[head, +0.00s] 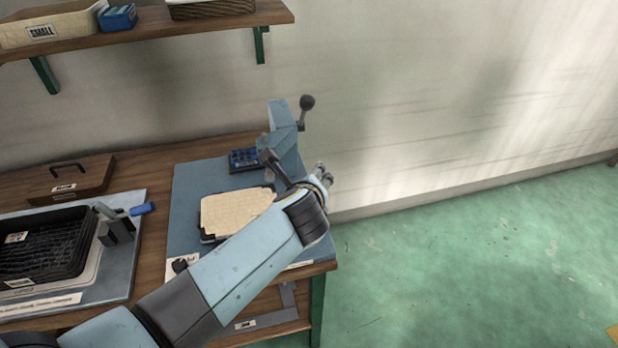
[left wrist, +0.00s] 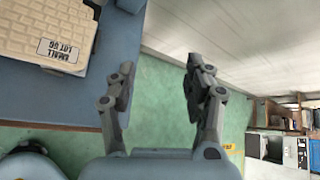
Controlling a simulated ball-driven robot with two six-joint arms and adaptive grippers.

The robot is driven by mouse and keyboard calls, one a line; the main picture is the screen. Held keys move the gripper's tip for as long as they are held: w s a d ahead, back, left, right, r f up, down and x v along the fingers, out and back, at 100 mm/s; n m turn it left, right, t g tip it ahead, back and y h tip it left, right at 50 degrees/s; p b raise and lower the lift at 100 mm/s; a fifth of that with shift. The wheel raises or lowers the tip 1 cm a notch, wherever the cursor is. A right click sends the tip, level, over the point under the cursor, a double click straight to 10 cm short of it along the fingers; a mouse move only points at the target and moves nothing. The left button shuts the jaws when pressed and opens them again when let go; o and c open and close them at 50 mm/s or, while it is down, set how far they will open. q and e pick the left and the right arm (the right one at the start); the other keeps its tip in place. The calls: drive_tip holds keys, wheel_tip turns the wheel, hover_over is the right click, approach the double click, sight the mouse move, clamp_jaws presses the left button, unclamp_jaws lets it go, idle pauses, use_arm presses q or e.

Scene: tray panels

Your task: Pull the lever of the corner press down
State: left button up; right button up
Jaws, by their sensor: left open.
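The corner press (head: 283,140) is blue-grey and stands at the back right of the workbench. My left arm reaches across the bench from the lower left. My left gripper (head: 322,174) is below and slightly right of the knob in the head view, apart from it. In the left wrist view the gripper's fingers (left wrist: 160,85) are spread with only floor and wall between them. My right gripper is in no view.
A cream panel (head: 235,208) lies on the blue mat (head: 185,195); its label shows in the left wrist view (left wrist: 60,52). A blue box (head: 244,160) is beside the press. A black tray (head: 45,245) and wooden lidded box (head: 72,180) are left. Green floor is clear right.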

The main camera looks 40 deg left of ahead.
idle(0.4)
use_arm(q)
wheel_tip(320, 180, up, 10)
idle(0.6)
